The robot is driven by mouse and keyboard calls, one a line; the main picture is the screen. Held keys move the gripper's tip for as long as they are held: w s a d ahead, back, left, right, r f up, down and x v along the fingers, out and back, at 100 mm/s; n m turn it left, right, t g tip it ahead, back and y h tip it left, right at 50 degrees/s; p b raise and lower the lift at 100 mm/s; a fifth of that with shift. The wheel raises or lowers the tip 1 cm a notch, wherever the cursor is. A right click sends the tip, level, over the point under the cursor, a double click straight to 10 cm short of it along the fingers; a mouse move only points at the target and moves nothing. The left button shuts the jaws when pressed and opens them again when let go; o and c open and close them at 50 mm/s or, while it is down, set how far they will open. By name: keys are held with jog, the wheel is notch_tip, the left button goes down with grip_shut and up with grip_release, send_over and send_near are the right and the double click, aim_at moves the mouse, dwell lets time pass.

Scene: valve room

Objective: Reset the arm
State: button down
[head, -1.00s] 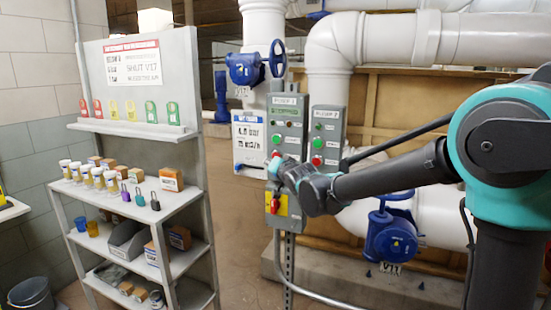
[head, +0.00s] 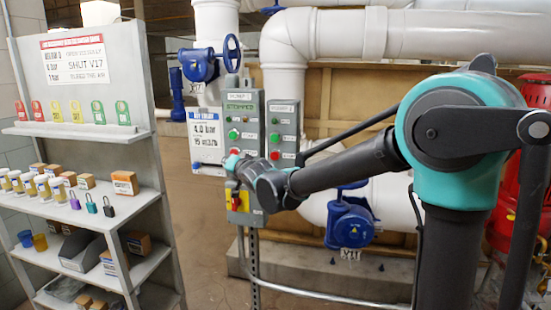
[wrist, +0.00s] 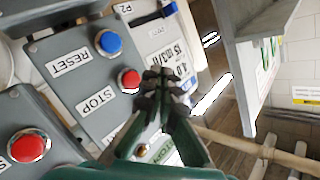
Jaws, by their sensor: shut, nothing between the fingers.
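My arm reaches left across the head view, bent at the elbow. My gripper (head: 232,164) is in front of the left grey control box (head: 244,108), between its buttons and a red and yellow switch (head: 238,200). In the wrist view my gripper (wrist: 160,82) has its fingertips together and holds nothing. Beside the tips are a red button (wrist: 129,80) labelled STOP and a blue button (wrist: 110,42) labelled RESET. I cannot tell whether the tips touch the box.
A second grey box (head: 283,130) stands close on the right. A blue valve (head: 349,225) on white pipes lies below my forearm. A shelf (head: 140,200) with tags, padlocks and cups stands at left. Red equipment (head: 537,90) is at far right. Floor shows between shelf and boxes.

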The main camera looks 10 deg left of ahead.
jog(key=s+d+f+m+g+h, duration=0.1)
jog(key=d+f+h, duration=0.45)
jog(key=d, duration=1.05)
jog(key=s+d+f+g+h, duration=0.1)
jog(key=s+d+f+h, duration=0.1)
jog(key=d+f, duration=1.05)
jog(key=s+d+f+g+h, duration=0.1)
jog(key=s+d+f+g, duration=0.1)
jog(key=s+d+f, duration=0.2)
jog(key=s+d+f+g+h, duration=0.1)
jog(key=s+d+f, duration=0.3)
jog(key=s+d, duration=0.6)
jog(key=s+d+f+g+h, duration=0.1)
jog(key=s+d+f+g, duration=0.2)
jog(key=s+d, duration=0.5)
jog(key=shift+s+f, duration=0.4)
jog(key=shift+s, duration=0.25)
